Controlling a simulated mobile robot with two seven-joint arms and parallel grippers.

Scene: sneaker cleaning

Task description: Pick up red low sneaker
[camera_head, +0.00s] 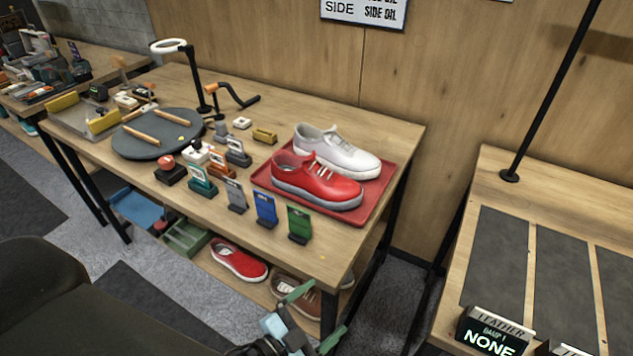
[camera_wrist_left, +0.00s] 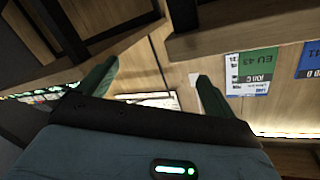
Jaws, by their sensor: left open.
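A red sneaker (camera_head: 322,184) with a grey sole and pale laces sits on the red tray (camera_head: 375,206) on the table, beside a white sneaker (camera_head: 342,152). Another red sneaker (camera_head: 238,262) with a white sole lies on the lower shelf, under the table's front edge. I cannot tell which is meant. My left gripper (camera_head: 315,316) is open and empty, in front of the table and lower right of the shelf sneaker. In the left wrist view its green fingers (camera_wrist_left: 155,88) are spread, with no sneaker between them. My right gripper is not in view.
A brown shoe (camera_head: 297,297) is partly hidden behind my left gripper. Upright coloured cards (camera_head: 265,209) line the table's front edge. A round dark mat (camera_head: 138,146) and a ring lamp (camera_head: 172,46) are farther left. Another table (camera_head: 455,262) stands right, across a gap.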

